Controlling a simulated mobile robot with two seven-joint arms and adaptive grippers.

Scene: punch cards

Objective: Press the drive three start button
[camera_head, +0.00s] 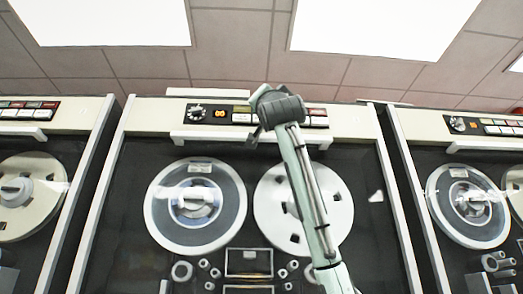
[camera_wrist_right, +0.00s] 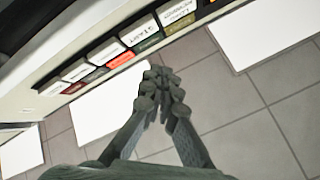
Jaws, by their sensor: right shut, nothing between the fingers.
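The middle tape drive's control panel (camera_head: 240,115) runs along its top, with an orange display (camera_head: 219,114) whose digits I cannot read surely. In the right wrist view, a row of white buttons with coloured strips crosses the upper left. One white button (camera_wrist_right: 138,30) appears labelled START. My right gripper (camera_head: 256,98) is raised in front of this panel and hides part of its button row. Its fingers (camera_wrist_right: 160,74) are shut and empty, their tips just below the button row in the picture. I cannot tell whether they touch the panel. My left gripper is not in view.
Similar drives stand at the left (camera_head: 30,115) and right (camera_head: 480,125), with their own panels. The middle drive has a left reel (camera_head: 165,222) and a right reel (camera_head: 270,215) behind my arm. A pale ledge (camera_head: 205,138) juts out below its panel.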

